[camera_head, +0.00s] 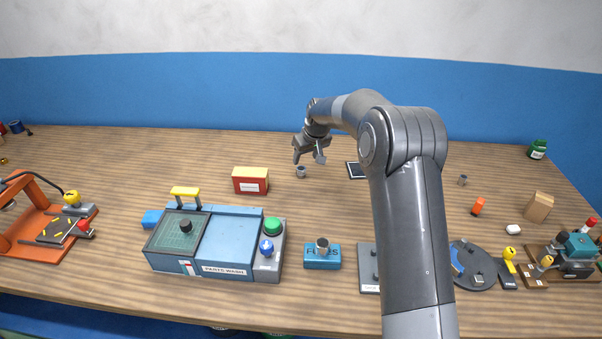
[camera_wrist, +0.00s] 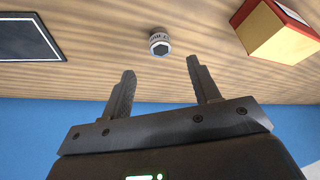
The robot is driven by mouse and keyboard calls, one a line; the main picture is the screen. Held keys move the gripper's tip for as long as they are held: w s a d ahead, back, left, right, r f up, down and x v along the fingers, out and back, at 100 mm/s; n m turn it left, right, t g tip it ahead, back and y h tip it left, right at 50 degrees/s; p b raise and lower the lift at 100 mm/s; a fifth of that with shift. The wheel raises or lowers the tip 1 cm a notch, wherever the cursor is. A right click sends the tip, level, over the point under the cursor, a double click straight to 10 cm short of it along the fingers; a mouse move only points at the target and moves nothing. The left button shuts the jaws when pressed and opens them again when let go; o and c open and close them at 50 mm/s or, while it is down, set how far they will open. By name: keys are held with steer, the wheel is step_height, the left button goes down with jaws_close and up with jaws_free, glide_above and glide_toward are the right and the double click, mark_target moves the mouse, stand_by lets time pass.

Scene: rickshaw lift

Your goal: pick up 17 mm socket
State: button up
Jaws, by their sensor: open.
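A small grey metal socket (camera_head: 301,171) stands upright on the wooden bench below my gripper in the head view. The wrist view shows the socket (camera_wrist: 159,42) with a dark hexagonal opening and a pale band with lettering too small to read surely. My gripper (camera_head: 309,158) is open and empty above and behind it. In the wrist view the two fingers (camera_wrist: 158,80) are spread apart, and the socket lies beyond their tips, roughly between their lines. Another small grey socket-like piece (camera_head: 462,180) stands at the right of the bench.
A red and yellow box (camera_head: 250,181) stands left of the socket; it also shows in the wrist view (camera_wrist: 280,32). A dark framed panel (camera_head: 354,170) lies to the right. A blue parts washer (camera_head: 222,245) and a blue block holding a metal cylinder (camera_head: 322,257) stand nearer the front.

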mark_target(301, 168)
steer(key=x, duration=0.8)
steer(key=shift+w+a+f, duration=0.1)
steer(key=shift+w+f, duration=0.05)
steer(key=shift+f, duration=0.15)
steer(key=c, duration=1.1)
steer(key=shift+r, duration=0.15)
